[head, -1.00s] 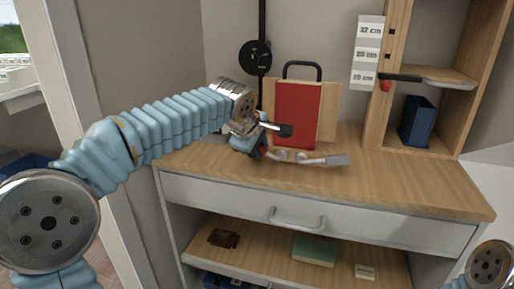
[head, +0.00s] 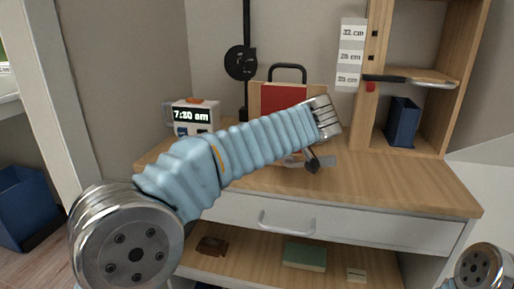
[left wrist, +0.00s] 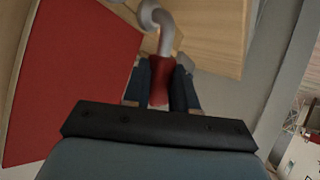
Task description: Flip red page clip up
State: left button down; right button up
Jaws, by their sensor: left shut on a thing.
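The red page clip (left wrist: 160,84) shows in the left wrist view as a red grip on a curved grey arm (left wrist: 165,32). My left gripper (left wrist: 159,92) is shut on the red grip, its dark fingers on either side. In the head view, my left wrist hides the fingers and the red grip. A red book (head: 284,95) stands upright against a wooden board (head: 254,100) behind my wrist; its red cover (left wrist: 75,70) fills the left of the wrist view. A grey flat-ended clip (head: 328,161) shows just right of my wrist. My right gripper is out of view.
The wooden desktop (head: 400,185) is clear at the right. A clock (head: 192,115) stands at the back left. A shelf unit with a blue holder (head: 402,122) stands at the back right, with a black-handled tool (head: 400,80) higher up. A drawer (head: 340,222) is below.

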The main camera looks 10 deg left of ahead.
pick_arm(q)
jog(key=shift+d+m+t+y+b, duration=0.3)
jog(key=shift+d+m+y+b, duration=0.4)
jog(key=shift+y, duration=0.3)
jog(key=shift+d, duration=0.1)
jog(key=c, duration=0.9)
grip_release()
jog(key=v, duration=1.4)
jog(key=shift+p, duration=0.35)
jog(key=shift+f, duration=0.1)
